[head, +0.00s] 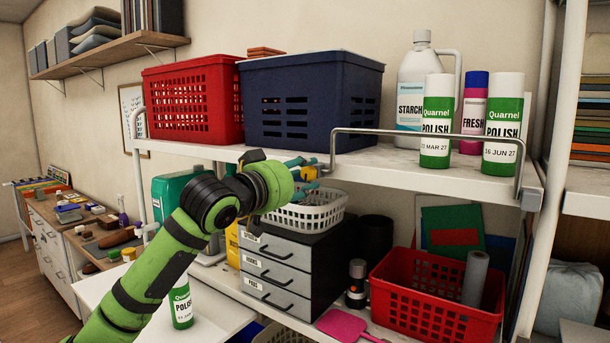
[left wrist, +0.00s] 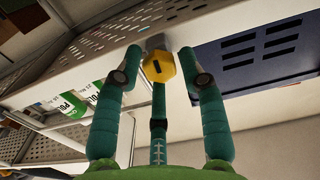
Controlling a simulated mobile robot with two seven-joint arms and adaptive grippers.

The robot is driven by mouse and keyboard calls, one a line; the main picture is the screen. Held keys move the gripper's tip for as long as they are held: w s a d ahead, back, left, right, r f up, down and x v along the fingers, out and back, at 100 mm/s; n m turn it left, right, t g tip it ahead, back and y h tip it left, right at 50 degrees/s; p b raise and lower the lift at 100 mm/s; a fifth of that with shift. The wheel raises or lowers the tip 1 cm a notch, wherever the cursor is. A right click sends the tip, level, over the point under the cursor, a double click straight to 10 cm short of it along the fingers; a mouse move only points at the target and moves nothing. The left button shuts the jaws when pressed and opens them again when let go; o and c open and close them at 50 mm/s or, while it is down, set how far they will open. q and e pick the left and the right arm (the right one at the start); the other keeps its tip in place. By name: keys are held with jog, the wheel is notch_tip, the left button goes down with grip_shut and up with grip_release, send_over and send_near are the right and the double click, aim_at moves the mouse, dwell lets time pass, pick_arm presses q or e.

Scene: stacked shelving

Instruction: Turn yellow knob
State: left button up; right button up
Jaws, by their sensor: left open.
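The yellow knob (head: 311,173) is on the front edge of the upper shelf, below the blue basket, and my gripper partly covers it in the head view. In the left wrist view the knob (left wrist: 159,68) is faceted, with a dark slot mark on its face and a grey mount behind it. My left gripper (head: 302,173) is at the knob, with its teal fingers open. In the left wrist view the fingers (left wrist: 160,62) stand to the left, to the right and below the knob. Contact cannot be told. My right gripper is not in view.
Above the knob stand a blue basket (head: 307,103) and a red basket (head: 194,100). A metal rail (head: 425,133) fronts several bottles at the right. Below are a white basket (head: 308,212), a drawer unit (head: 275,270) and a lower red basket (head: 435,300).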

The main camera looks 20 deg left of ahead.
pick_arm(q)
jog(key=shift+b+v, duration=0.4)
jog(key=shift+v, duration=0.45)
jog(key=shift+b+v, duration=0.5)
jog(key=shift+v, duration=1.2)
